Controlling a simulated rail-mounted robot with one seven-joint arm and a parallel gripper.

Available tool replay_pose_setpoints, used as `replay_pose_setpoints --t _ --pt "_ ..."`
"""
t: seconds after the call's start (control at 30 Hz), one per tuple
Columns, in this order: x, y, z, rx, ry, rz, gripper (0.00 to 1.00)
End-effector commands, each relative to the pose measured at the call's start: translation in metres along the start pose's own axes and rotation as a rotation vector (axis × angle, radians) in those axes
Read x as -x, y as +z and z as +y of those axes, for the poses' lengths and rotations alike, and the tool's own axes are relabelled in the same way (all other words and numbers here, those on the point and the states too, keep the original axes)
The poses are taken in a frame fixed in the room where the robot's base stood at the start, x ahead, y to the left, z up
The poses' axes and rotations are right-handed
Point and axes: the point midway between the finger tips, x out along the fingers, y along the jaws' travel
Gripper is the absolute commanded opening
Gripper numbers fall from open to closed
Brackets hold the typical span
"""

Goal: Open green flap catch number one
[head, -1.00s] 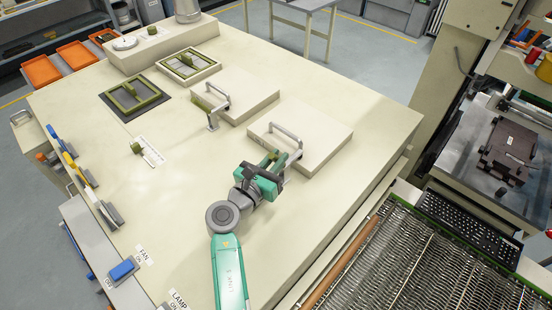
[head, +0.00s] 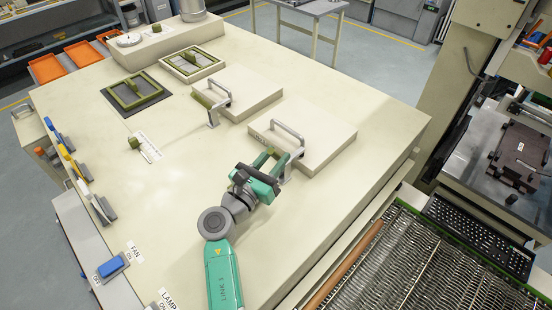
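The nearer cream flap (head: 325,139) has a silver handle (head: 288,131) and looks closed. An olive-green catch (head: 267,153) is partly visible at its front left corner, largely hidden by my gripper. My gripper (head: 276,159) is at this catch, its teal fingers reaching past it beside the flap's edge; whether they touch or grip it cannot be told. The farther cream flap (head: 252,92) also has a silver handle and an olive-green catch (head: 203,99) on a silver bracket at its left corner. No catch number is readable.
Two olive-green framed openings (head: 134,93) (head: 192,62) lie farther back. A small green knob (head: 134,142) sits left on the bench.

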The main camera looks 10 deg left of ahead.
Motion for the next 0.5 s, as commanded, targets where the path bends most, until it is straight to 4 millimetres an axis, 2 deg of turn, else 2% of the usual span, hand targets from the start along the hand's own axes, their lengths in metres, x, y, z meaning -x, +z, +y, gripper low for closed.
replay_pose_setpoints --t 0.3,0.37,0.5 --pt "0.003 0.001 0.0 0.001 0.001 0.001 0.38" --pt "0.01 0.002 0.0 0.002 0.001 0.001 0.38" --pt "0.039 0.004 0.0 0.002 0.003 0.002 0.38"
